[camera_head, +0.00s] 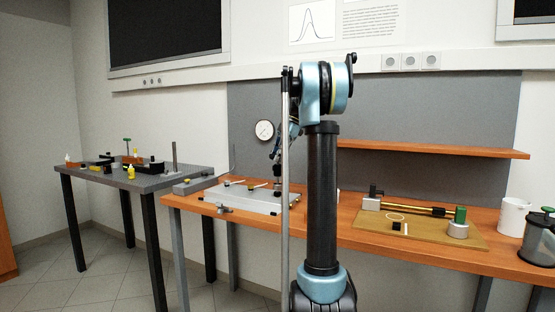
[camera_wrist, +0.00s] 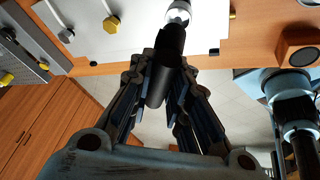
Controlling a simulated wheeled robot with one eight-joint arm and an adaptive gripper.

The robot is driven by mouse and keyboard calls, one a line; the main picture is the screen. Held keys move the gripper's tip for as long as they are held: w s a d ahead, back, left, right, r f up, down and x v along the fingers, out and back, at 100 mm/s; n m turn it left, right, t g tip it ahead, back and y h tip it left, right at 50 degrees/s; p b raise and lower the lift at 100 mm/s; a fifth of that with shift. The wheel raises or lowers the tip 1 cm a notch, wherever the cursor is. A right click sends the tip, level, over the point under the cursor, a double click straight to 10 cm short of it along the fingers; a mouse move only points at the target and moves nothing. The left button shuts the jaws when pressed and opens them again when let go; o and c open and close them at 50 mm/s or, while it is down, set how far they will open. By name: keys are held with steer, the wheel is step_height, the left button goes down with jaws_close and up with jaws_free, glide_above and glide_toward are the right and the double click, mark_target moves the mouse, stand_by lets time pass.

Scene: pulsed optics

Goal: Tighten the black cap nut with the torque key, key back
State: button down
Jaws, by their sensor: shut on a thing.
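My gripper (camera_wrist: 164,66) is shut on a dark cylindrical tool, which I take to be the torque key (camera_wrist: 159,82). Its wider black end (camera_wrist: 171,40) meets a silver round fitting (camera_wrist: 178,13) over the pale plate. I cannot tell whether this black end is part of the key or the black cap nut. In the head view my gripper (camera_head: 277,152) is small and partly behind my arm, above the right part of the pale plate (camera_head: 238,199). The nut is not clearly seen there.
Yellow and grey knobs (camera_wrist: 111,22) stand on the plate. A round dial (camera_head: 264,130) is just left of my gripper. A board (camera_head: 440,236) with a brass tube and green-topped part lies right on the wooden bench. A grey table (camera_head: 150,182) with small parts stands left.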

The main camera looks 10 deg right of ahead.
steer(key=shift+f, duration=0.95)
stand_by(0.7)
steer(key=shift+f, duration=0.4)
stand_by(0.4)
steer(key=shift+m+t, duration=0.3)
steer(key=shift+m, duration=0.4)
steer(key=shift+r+m, duration=0.4)
steer(key=shift+r, duration=3.45)
